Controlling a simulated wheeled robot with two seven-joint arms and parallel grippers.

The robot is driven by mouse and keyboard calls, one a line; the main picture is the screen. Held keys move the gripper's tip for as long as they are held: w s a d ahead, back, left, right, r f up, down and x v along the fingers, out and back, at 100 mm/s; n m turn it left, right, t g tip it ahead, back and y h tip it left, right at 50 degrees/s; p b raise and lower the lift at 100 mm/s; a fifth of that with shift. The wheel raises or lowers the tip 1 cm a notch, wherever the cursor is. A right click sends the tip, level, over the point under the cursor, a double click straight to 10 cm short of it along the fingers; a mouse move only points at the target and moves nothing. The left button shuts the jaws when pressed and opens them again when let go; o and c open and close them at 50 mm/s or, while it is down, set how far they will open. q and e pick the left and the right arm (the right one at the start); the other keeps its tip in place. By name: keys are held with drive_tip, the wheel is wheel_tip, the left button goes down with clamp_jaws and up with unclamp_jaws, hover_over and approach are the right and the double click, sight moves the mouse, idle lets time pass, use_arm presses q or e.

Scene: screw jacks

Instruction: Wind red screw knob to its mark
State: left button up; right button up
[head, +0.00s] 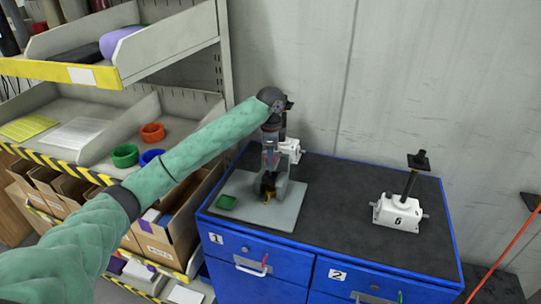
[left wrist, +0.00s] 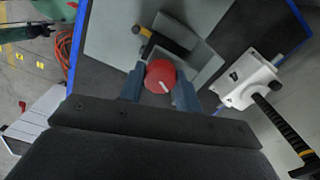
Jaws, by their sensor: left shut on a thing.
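The red screw knob (left wrist: 160,75) shows in the left wrist view with a short white line on its top, pointing to the lower right. My left gripper (left wrist: 160,88) is shut on the knob, one finger on each side. In the head view my left gripper (head: 270,165) points down over the grey plate (head: 284,216), and it mostly hides the knob. A yellow part shows low on the fixture (head: 270,197) in the head view. I cannot clearly make out the mark for the knob. My right gripper is not in view.
A white jack (head: 289,149) with a dark screw stands close behind my left gripper. Another white jack (head: 398,213) stands at the right of the blue cabinet's dark top (head: 345,195). Shelves with bins stand at the left.

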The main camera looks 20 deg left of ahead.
use_arm(q)
drive_tip(key=n, duration=0.4)
drive_tip(key=shift+s+f+n, duration=0.15)
drive_tip(key=shift+f+n, duration=0.15)
drive_tip(key=shift+f, duration=0.05)
drive_tip(key=n, duration=0.4)
drive_tip(key=shift+f+n, duration=0.1)
drive_tip(key=shift+n, duration=0.2)
drive_tip(key=n, duration=0.5)
drive_tip(key=shift+r, duration=0.2)
drive_tip(key=n, duration=1)
drive_tip(key=shift+r, duration=0.1)
drive_tip(key=n, duration=1.2)
drive_tip(key=shift+n, duration=0.6)
